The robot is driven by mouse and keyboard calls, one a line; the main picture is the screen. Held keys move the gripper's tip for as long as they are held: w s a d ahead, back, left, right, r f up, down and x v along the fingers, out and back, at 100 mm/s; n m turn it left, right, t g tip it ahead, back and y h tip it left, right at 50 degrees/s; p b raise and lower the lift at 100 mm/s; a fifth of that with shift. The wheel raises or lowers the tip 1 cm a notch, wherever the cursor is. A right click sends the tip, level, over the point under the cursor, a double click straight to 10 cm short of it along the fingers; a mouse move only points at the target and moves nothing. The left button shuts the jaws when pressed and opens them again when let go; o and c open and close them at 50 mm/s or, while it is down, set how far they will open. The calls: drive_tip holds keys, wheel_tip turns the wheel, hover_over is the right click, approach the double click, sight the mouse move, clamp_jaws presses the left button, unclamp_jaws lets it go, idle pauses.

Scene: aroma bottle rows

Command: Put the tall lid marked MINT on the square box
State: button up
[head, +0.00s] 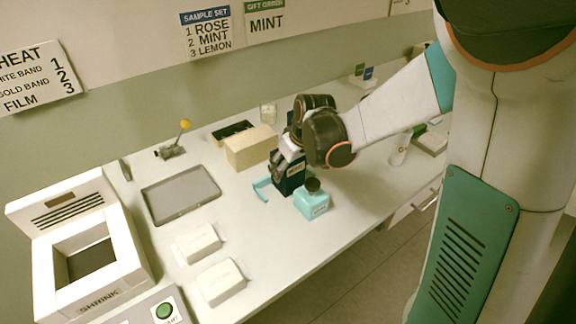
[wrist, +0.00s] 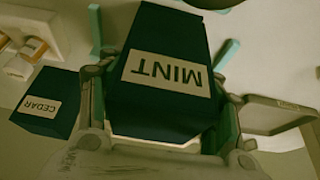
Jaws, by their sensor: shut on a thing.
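The tall dark green lid marked MINT (wrist: 160,105) fills the middle of the wrist view, its label upside down. My gripper (wrist: 162,118) has a finger on each side of it and is shut on it. In the head view my gripper (head: 292,150) is over the bench, above a dark green block (head: 290,184) that looks like this lid. Whether the lid touches the bench is unclear. A cream box (head: 250,149) stands behind it; I cannot tell whether this is the square box. A dark green piece marked CEDAR (wrist: 45,103) is at the left of the wrist view.
A grey tray (head: 180,194), two white blocks (head: 198,243) and a white shrink machine (head: 100,284) are to the left.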

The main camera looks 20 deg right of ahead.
drive_tip(key=shift+f+b, duration=0.3)
drive_tip(key=shift+f, duration=0.1)
idle(0.3)
drive_tip(key=o, duration=1.1)
drive_tip(key=shift+o, duration=0.2)
drive_tip(key=shift+r, duration=0.1)
drive_tip(key=shift+r+p, duration=3.35)
drive_tip(key=shift+r, duration=1.15)
